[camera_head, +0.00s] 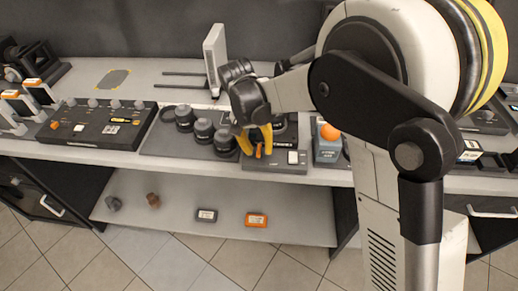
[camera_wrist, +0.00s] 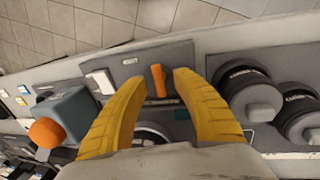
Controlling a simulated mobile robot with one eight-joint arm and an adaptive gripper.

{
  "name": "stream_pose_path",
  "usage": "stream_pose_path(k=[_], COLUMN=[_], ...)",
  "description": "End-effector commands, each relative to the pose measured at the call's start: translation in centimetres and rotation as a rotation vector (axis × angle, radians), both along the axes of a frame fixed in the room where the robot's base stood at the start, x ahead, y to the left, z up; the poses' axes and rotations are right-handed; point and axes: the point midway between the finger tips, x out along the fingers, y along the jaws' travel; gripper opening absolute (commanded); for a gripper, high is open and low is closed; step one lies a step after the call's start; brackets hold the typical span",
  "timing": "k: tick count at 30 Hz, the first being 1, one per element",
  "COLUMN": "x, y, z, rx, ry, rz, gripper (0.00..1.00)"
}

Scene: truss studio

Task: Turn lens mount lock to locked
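The lens mount lock appears to be the small orange lever (camera_wrist: 158,80) on a grey mount box (camera_wrist: 182,52). In the wrist view the lever points roughly up and down the picture. My gripper (camera_wrist: 160,77) has yellow fingers, one on each side of the lever, with a visible gap to it on both sides. In the head view my gripper (camera_head: 256,138) is over the mount box (camera_head: 262,164), and the orange lever (camera_head: 258,151) shows between the fingers. The fingers hide part of the box and its round ring. Finger height above the box is hard to tell.
A white rocker switch (camera_wrist: 101,81) is beside the left finger. Dark lenses (camera_head: 203,130) stand left of the box. A grey block with an orange ball (camera_head: 329,132) stands right of it. A control panel (camera_head: 96,124) is further left. The lower shelf (camera_head: 180,212) holds several small items.

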Motion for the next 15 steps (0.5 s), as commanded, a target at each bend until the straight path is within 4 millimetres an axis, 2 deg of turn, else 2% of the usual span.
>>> stream_pose_path(k=[12, 15], x=[0.1, 0.1], y=[1.7, 1.9], z=[8.4, 9.9], rx=[0.000, 0.000], ry=[0.000, 0.000], rz=[0.001, 0.000], gripper=[0.34, 0.34])
